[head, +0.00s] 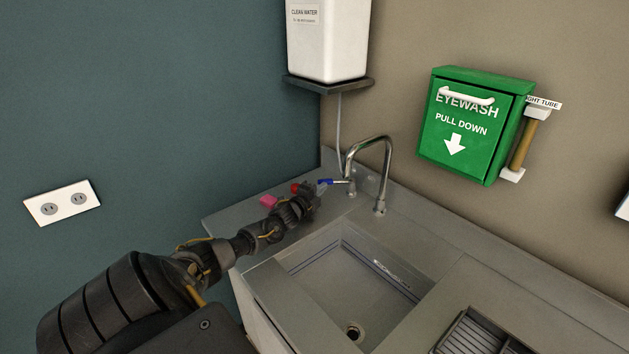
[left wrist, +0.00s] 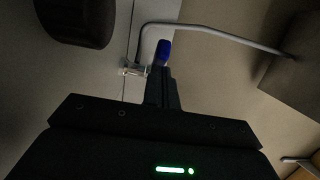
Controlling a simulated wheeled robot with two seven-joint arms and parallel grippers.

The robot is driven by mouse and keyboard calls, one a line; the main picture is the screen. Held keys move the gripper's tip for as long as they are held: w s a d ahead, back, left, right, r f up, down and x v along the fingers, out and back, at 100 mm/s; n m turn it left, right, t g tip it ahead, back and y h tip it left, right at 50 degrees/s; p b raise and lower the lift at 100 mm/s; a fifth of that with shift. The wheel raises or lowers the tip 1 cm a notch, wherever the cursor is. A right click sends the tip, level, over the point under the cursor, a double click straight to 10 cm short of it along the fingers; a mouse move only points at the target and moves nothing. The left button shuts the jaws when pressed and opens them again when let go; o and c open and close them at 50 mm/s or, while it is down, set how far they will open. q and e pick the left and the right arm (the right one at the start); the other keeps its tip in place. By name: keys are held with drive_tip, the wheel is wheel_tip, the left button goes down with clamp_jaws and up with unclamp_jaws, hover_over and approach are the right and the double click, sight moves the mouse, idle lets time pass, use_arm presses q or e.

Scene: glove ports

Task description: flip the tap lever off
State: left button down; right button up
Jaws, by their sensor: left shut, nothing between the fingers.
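The tap lever (head: 325,182) has a blue grip and sits on a small metal valve (head: 350,186) behind the sink's left back corner. In the left wrist view the blue lever (left wrist: 162,52) shows just past my fingertips, with the valve body (left wrist: 132,68) to its left. My left gripper (head: 316,192) is shut and empty, right at the lever's free end. In the left wrist view its fingers (left wrist: 163,72) overlap the lever's near end; I cannot tell whether they touch. The curved steel spout (head: 385,160) stands to the right of the valve. My right gripper is not in view.
A pink block (head: 268,201) and a red item (head: 295,188) lie by my left wrist. The sink basin (head: 318,278) is empty. A white water tank (head: 327,40) hangs above on a shelf, its thin tube running down. A green eyewash box (head: 465,160) is on the right wall.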

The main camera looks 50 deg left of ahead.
use_arm(q)
drive_tip(key=shift+s+d+r+p, duration=0.15)
drive_tip(key=shift+s+d+p, duration=0.1)
drive_tip(key=shift+d+p, duration=0.4)
drive_tip(key=shift+s+d+r+p, duration=0.15)
drive_tip(key=shift+s+d+p, duration=0.05)
drive_tip(key=shift+d+p, duration=0.4)
drive_tip(key=s, duration=0.3)
drive_tip(key=s+d+b, duration=0.1)
drive_tip(key=s, duration=0.2)
drive_tip(key=s+d+f+b, duration=0.1)
drive_tip(key=s, duration=0.1)
drive_tip(key=shift+s+d, duration=0.15)
drive_tip(key=shift+s, duration=0.25)
drive_tip(key=shift+s+d, duration=0.2)
drive_tip(key=shift+s, duration=0.5)
drive_tip(key=shift+s+d+r, duration=0.1)
drive_tip(key=shift+s+r, duration=0.05)
drive_tip(key=shift+s, duration=0.35)
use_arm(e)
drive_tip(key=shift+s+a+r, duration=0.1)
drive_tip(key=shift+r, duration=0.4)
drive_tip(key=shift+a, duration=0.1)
